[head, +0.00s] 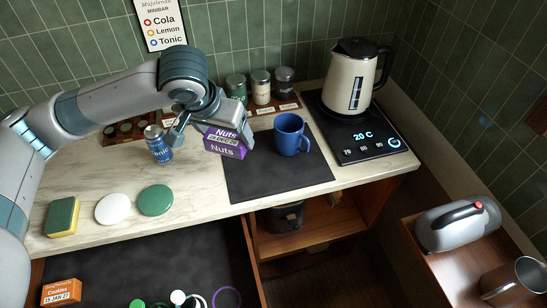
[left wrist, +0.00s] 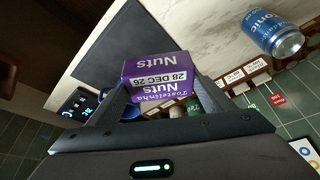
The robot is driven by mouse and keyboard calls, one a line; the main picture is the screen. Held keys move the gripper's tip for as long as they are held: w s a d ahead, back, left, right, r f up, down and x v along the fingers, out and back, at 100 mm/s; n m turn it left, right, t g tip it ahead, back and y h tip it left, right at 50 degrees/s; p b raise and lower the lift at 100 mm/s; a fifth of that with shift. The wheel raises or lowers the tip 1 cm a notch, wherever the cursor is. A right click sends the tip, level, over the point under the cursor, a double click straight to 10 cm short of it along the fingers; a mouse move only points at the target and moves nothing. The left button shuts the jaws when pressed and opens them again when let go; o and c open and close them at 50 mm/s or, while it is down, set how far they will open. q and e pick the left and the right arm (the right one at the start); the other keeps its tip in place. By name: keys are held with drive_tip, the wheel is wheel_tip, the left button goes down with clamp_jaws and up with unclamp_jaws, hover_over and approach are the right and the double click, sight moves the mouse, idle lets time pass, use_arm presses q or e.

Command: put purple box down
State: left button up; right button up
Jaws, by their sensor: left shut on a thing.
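The purple box (head: 226,145), labelled Nuts, is in my left gripper (head: 213,125), above the left back part of the dark mat (head: 270,185). The gripper is shut on the box. In the left wrist view the box (left wrist: 158,72) sits between the two fingers (left wrist: 160,95), with its Nuts and 28 DEC 26 labels showing. I cannot tell whether its underside touches the mat. My right gripper is in neither view.
A blue mug (head: 289,135) stands on the mat, right of the box. A blue Tonic can (head: 158,146) stands to the left. Jars (head: 261,88) line the back, and a kettle (head: 355,78) stands right. The front of the mat is clear.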

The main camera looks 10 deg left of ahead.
use_arm(q)
drive_tip(key=s+d+m+g+h, duration=0.2)
drive_tip(key=s+d+m+h, duration=0.1)
drive_tip(key=d+m, duration=0.8)
drive_tip(key=d, duration=0.5)
drive_tip(key=shift+s+d+g, duration=0.2)
drive_tip(key=shift+d+g, duration=0.15)
drive_tip(key=shift+g, duration=0.05)
drive_tip(key=shift+r, duration=0.1)
drive_tip(key=w+a+f+p, duration=0.1)
drive_tip(key=a+f, duration=0.1)
drive_tip(key=a, duration=0.1)
drive_tip(key=w+a+f+p, duration=0.1)
drive_tip(key=w+a+f, duration=0.1)
drive_tip(key=a, duration=0.2)
drive_tip(key=w+a+f+p, duration=0.1)
drive_tip(key=a+f, duration=0.2)
drive_tip(key=shift+w+a, duration=0.2)
drive_tip(key=shift+a, duration=0.2)
